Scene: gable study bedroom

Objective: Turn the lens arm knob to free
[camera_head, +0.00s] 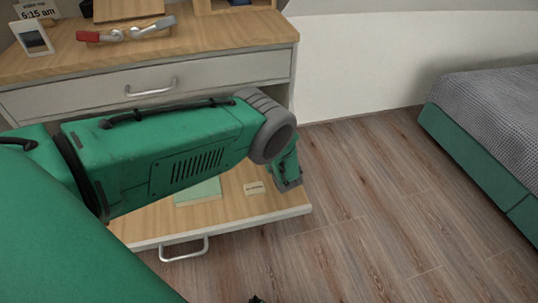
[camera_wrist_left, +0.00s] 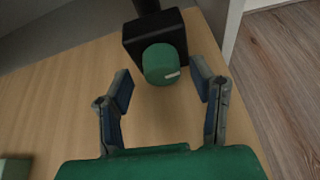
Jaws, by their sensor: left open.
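A green round knob (camera_wrist_left: 159,62) with a short white mark on its lower right rim sits on the front of a black block (camera_wrist_left: 130,38) in the left wrist view. A dark arm rises from the block at the top edge. My left gripper (camera_wrist_left: 163,80) is open, one finger to each side of the knob and a little short of it, with gaps on both sides. In the head view my left gripper (camera_head: 287,178) points down over the right end of an open drawer (camera_head: 235,206). The knob is hidden there behind my arm and gripper.
A pale green pad (camera_head: 198,191) and a small labelled card (camera_head: 254,188) lie in the drawer. A bed (camera_head: 490,120) stands at right. The wooden floor (camera_head: 370,190) between is clear.

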